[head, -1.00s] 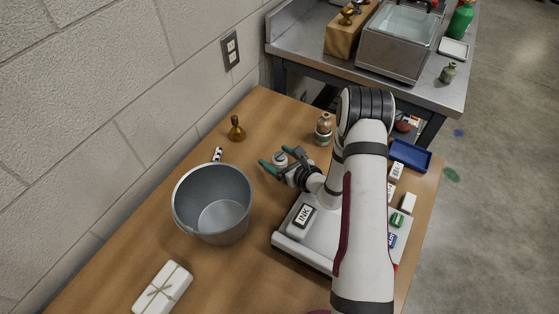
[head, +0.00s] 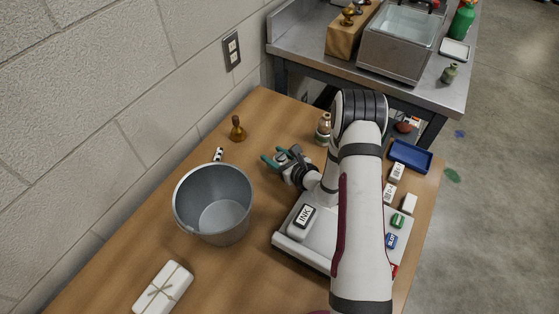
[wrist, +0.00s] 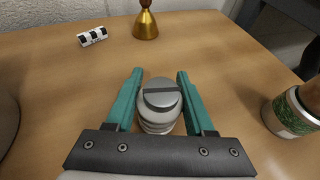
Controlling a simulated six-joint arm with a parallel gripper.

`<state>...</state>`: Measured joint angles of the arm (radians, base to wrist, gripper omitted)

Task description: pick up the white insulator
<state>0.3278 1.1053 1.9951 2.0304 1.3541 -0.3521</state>
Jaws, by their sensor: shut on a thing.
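The white insulator (wrist: 158,119) stands between the two teal fingers of my gripper (wrist: 160,76) in the wrist view. It has a grey, slotted metal cap and a pale ribbed body. My gripper is shut on it, with one finger on each side. In the head view, my gripper (head: 277,158) is low over the wooden table, right of the bucket, and mostly hides the insulator. Whether the insulator's base touches the table is not clear.
A grey metal bucket (head: 214,203) stands to the left. A brass bell (head: 237,130) and a black-and-white striped piece (head: 218,154) lie beyond. A bottle with a green label (wrist: 292,112) stands close on the right. A white tied parcel (head: 163,287) lies in front.

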